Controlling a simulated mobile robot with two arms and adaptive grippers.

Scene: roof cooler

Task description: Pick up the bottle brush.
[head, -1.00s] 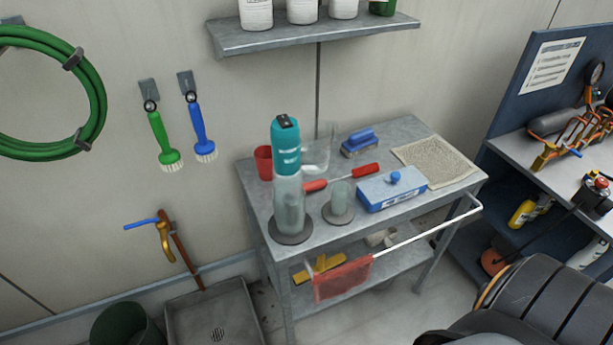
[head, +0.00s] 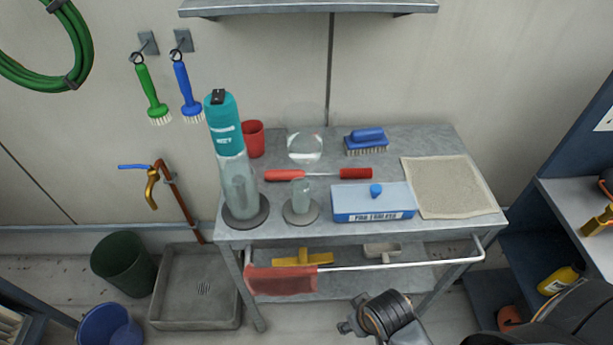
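The bottle brush lies on the top of the grey metal cart (head: 420,145), behind the glass cylinders and the blue box. It has a red handle (head: 356,173), a thin metal rod and a red head (head: 284,175) at its left end. The small glass cylinder stands in front of part of it. No gripper fingers show. A dark ribbed part with metal fittings at the bottom centre may be mine. It is well apart from the brush.
A tall glass cylinder (head: 238,190) with a teal bottle (head: 222,120) stands left, near a red cup (head: 253,138). A small cylinder (head: 301,197), blue box (head: 372,203), clear beaker (head: 304,146), blue scrub brush (head: 366,141) and mat (head: 448,186) crowd the top. A rail (head: 400,265) runs along the front.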

